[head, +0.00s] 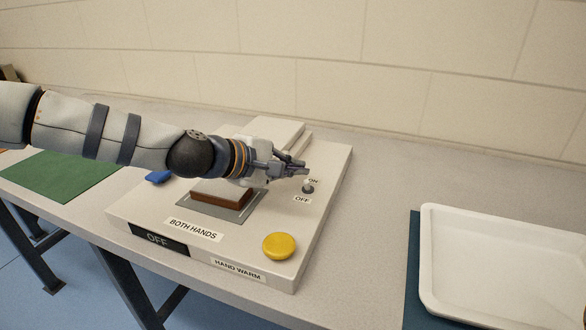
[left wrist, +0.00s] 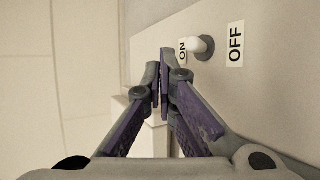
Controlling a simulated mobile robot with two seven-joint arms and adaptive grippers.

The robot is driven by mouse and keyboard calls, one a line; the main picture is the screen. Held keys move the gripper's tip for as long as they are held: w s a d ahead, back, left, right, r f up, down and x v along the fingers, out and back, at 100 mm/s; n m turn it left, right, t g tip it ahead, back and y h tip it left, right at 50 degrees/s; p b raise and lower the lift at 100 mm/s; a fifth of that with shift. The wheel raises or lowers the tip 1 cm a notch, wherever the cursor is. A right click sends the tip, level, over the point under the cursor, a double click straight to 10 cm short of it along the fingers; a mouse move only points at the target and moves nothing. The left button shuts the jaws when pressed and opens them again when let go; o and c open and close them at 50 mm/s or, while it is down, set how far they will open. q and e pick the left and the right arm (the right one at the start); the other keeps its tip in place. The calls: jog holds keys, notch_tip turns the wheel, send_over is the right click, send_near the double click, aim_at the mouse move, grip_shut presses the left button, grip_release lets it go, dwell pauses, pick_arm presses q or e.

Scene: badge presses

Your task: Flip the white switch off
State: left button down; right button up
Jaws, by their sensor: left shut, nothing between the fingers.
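The white switch (left wrist: 201,46) stands on the press panel between its ON label (left wrist: 183,51) and its OFF label (left wrist: 235,43). Its lever appears to lean toward ON, close to that label. In the head view the small switch (head: 308,188) is near the press's right edge. My left gripper (head: 303,168) is shut and empty, just behind the switch on the ON side. In the left wrist view the closed fingertips (left wrist: 160,72) are beside the ON label, apart from the lever. My right gripper is not in view.
The press (head: 140,212) carries a yellow button (head: 279,245), a blue button (head: 158,177), a brown block (head: 221,195) and a dark display reading OFF (head: 158,240). A white tray (head: 428,262) lies at right. A green mat (head: 62,176) lies at left.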

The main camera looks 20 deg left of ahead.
pick_arm(q)
jog(key=shift+f, duration=0.1)
jog(key=v, duration=0.7)
jog(key=shift+w, duration=0.1)
jog(key=shift+s+a, duration=0.15)
jog(key=shift+s, duration=0.15)
